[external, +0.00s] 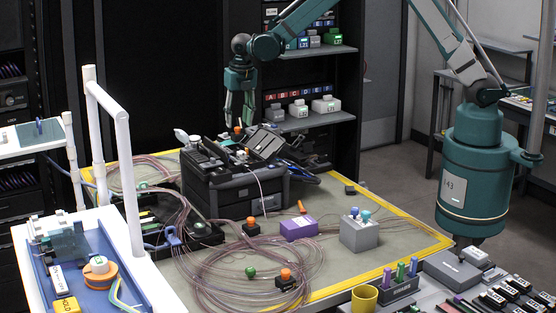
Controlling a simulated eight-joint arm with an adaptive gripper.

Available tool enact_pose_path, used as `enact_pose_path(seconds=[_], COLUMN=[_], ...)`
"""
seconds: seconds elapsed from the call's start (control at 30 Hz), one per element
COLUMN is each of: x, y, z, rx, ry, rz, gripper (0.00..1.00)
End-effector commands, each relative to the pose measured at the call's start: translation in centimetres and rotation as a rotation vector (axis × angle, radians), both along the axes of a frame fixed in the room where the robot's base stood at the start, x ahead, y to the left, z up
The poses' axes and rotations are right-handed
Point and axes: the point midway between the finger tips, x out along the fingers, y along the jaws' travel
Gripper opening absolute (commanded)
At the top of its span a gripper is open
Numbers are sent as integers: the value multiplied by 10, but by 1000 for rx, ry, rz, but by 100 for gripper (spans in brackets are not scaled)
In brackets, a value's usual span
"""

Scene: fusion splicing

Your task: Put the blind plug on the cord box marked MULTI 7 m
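My gripper (239,123) points down over the black splicing machine (235,192) on the table. Its fingertips are close to a small orange-topped piece on the machine; I cannot tell whether they touch it or whether the fingers are open or shut. No lettering reading MULTI 7 m is legible. Several small black boxes with white labels (508,289) lie at the bottom right, and I cannot tell whether one is the cord box. I cannot single out the blind plug among the small coloured pieces, such as the green one (250,271) and the orange-topped black one (287,279).
Loops of clear tubing (215,290) cover the table's front. A purple box (299,228) and a grey block with blue knobs (360,236) stand right of the machine. A yellow cup (364,299) is at the front. White pipe posts (125,185) rise at left.

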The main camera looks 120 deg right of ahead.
Motion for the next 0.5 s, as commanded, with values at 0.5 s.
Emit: enact_pose_path(seconds=[0.5], x=[0], y=[9], z=[61], rx=[0], ry=[0], rz=[1], gripper=[40])
